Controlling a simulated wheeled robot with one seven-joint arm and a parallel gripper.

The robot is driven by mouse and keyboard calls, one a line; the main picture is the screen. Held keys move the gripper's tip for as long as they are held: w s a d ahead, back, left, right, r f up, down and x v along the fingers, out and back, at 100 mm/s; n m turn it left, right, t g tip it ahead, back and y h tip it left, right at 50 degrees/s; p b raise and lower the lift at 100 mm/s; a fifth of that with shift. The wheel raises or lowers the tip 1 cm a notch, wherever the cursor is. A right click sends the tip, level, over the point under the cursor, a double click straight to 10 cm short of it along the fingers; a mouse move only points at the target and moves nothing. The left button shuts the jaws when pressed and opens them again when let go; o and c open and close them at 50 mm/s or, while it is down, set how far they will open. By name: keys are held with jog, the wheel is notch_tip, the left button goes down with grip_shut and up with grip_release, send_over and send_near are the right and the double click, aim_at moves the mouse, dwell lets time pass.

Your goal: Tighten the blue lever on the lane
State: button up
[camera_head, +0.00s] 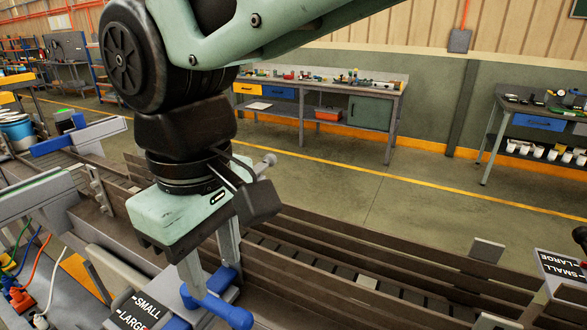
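The blue lever (222,308) is at the bottom of the head view, a bar with a rounded end on a grey plate. A blue block (223,281) sits just behind it. My gripper (211,278) points down over these blue parts. Its two light grey fingers stand apart, one tip by the lever's left part and the other by the blue block. I cannot tell whether the fingers touch or clamp the lever. A dark plate (138,314) to the left reads SMALL and LARGE.
The roller lane (340,275) with brown side rails runs to the lower right. Another SMALL/LARGE plate (565,268) is at the right edge. Coloured cables (22,285) lie at lower left. Workbenches (320,95) stand at the back, with open floor between.

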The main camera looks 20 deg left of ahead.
notch_tip(320, 180, up, 10)
jog(key=b, duration=0.1)
jog(key=shift+r, duration=0.25)
jog(key=shift+s, duration=0.15)
